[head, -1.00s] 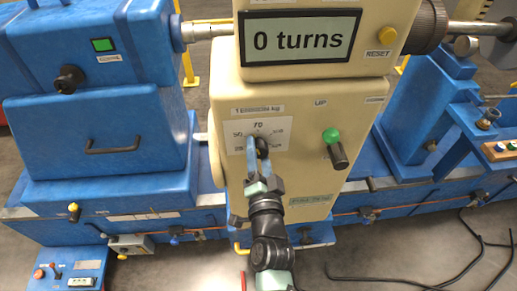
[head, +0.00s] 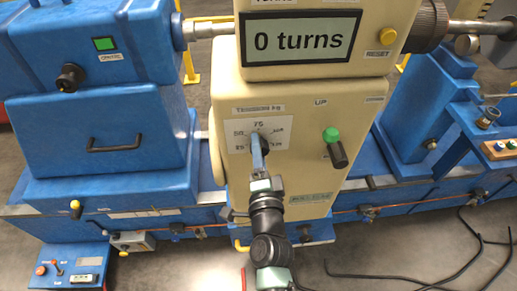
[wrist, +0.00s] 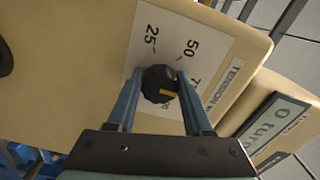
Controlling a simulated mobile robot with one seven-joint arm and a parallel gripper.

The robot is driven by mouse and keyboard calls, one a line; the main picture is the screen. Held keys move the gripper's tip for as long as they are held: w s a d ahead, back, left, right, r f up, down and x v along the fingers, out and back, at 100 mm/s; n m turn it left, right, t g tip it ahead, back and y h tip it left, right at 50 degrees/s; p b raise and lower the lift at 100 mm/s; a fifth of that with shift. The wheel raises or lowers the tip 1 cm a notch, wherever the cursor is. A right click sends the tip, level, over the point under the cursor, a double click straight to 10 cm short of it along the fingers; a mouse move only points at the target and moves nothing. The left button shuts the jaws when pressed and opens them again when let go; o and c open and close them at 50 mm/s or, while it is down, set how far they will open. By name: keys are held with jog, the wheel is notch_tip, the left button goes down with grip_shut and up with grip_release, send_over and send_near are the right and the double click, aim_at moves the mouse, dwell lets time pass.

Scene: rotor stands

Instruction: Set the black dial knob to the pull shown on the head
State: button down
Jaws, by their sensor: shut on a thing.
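The black dial knob (wrist: 157,78) sits on a white scale plate (wrist: 150,52) labelled tension in kg. My gripper (wrist: 160,74) is shut on the knob, with one blue finger on each side. An orange mark on the knob lies on its lower right side in the wrist view, near the partly hidden 75 and 100 labels; I cannot tell its exact reading. In the head view my gripper (head: 257,142) covers much of the knob, on the front of the beige head (head: 232,182). The display (head: 303,38) reads "0 turns".
A green-topped lever (head: 333,143) stands right of the dial, near an UP label. A yellow RESET button (head: 387,36) is above it. A blue housing (head: 95,130) with a handle stands at the left. Black cables (head: 420,277) lie on the floor at right.

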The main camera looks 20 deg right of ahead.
jog(key=shift+c, duration=1.5)
grip_release()
jog(key=b+v, duration=0.3)
jog(key=v, duration=1)
